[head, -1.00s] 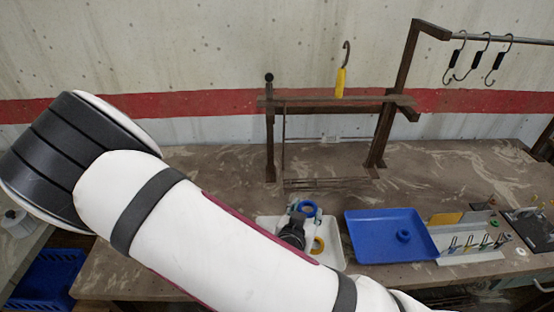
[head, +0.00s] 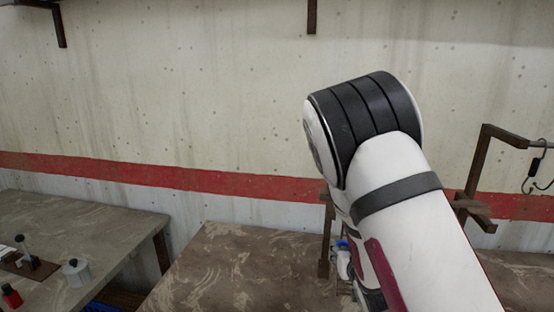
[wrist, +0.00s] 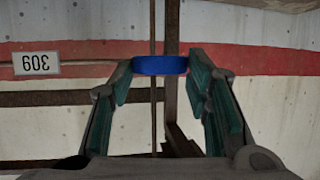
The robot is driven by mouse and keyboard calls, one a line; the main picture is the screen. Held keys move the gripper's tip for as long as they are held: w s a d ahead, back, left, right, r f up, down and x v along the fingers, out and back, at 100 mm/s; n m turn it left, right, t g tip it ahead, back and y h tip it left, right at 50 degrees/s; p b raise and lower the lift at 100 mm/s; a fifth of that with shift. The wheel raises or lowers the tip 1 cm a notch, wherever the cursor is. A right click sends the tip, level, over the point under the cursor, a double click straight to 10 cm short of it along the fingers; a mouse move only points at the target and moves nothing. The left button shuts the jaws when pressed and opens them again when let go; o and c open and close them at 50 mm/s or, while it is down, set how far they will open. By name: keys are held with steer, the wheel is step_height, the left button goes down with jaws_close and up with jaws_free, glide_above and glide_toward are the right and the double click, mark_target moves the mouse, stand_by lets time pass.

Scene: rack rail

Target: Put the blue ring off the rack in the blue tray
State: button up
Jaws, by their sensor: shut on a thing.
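My gripper (wrist: 160,75) is shut on a blue ring (wrist: 160,65), held edge-on between the green-padded fingertips in the wrist view. In the head view my gripper (head: 342,262) is partly hidden by my arm, with a bit of blue (head: 342,243) at its tip. The dark rack (head: 326,235) stands by the wall, mostly behind my arm; its bars (wrist: 171,110) show behind the ring in the wrist view.
A brown bench (head: 230,265) has a clear left part. A grey table (head: 90,235) at the left bears a silver jar (head: 76,273) and small tools. A black hook (head: 535,170) hangs at the far right. A numbered sign (wrist: 37,63) is on the wall.

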steer(key=shift+w+d+r, duration=0.1)
steer(key=shift+w+r, duration=0.15)
steer(key=shift+r, duration=0.05)
steer(key=shift+s+f, duration=0.2)
steer(key=shift+f, duration=0.1)
steer(key=s+f+m+g+h, duration=0.1)
steer(key=s+f+m+h, duration=0.2)
steer(key=s, duration=0.5)
steer(key=s+f+m+g+h, duration=0.1)
steer(key=s+f+m+h, duration=0.2)
steer(key=s, duration=0.5)
step_height(320, 180, down, 2)
steer(key=shift+s+d+m+h, duration=0.2)
steer(key=shift+s+m+h, duration=0.1)
steer(key=shift+h, duration=0.4)
steer(key=shift+w, duration=0.1)
